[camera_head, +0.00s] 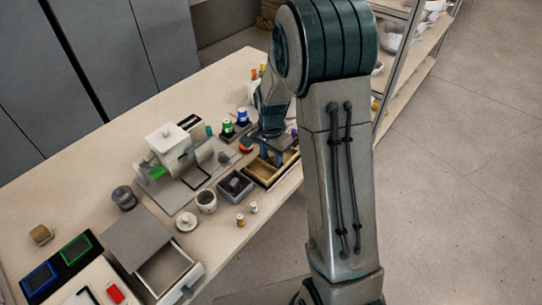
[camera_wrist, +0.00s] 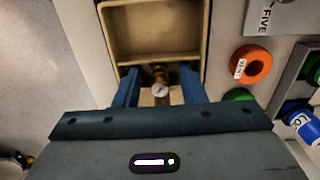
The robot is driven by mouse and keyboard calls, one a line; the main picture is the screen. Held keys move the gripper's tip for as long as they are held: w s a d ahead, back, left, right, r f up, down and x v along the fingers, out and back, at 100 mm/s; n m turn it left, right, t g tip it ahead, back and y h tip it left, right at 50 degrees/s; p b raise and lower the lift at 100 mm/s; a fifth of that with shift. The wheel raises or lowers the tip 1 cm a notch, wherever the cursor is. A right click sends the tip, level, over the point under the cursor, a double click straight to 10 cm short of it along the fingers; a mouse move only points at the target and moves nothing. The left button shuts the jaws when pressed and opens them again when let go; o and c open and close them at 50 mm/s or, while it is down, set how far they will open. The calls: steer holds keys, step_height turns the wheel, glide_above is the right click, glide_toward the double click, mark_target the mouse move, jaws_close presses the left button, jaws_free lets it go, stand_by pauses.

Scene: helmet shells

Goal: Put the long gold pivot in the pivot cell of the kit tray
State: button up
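A gold pivot (camera_wrist: 160,78) with a pale, marked round end sits between my gripper's two blue fingers in the wrist view. My gripper (camera_wrist: 160,90) is open, with a gap on each side of the pivot. The kit tray (camera_wrist: 102,30) is tan with walled compartments; its larger far compartment looks empty. The pivot is at the near side of a dividing wall, and its lower part is hidden by my gripper. In the head view my gripper (camera_head: 270,157) is down at the tray (camera_head: 262,184). I cannot tell the pivot's length.
An orange ring (camera_wrist: 251,64), a green piece (camera_wrist: 238,95) and a blue-capped piece (camera_wrist: 306,124) stand right of the tray in the wrist view. In the head view a dark divided box (camera_head: 235,187), a cup (camera_head: 206,201) and small gold-and-white pieces (camera_head: 240,220) are nearby.

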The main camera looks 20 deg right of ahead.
mark_target(271, 154)
step_height(271, 154, up, 12)
steer(key=s+r+n+t, duration=0.1)
steer(key=s+n, duration=0.4)
steer(key=s, duration=0.5)
steer(key=s+r+n+t, duration=0.1)
steer(key=s+r+n, duration=0.3)
steer(key=s, duration=0.6)
steer(key=shift+s+n+t, duration=0.35)
steer(key=shift+n+t, duration=0.05)
steer(key=shift+n, duration=0.4)
steer(key=shift+a, duration=0.1)
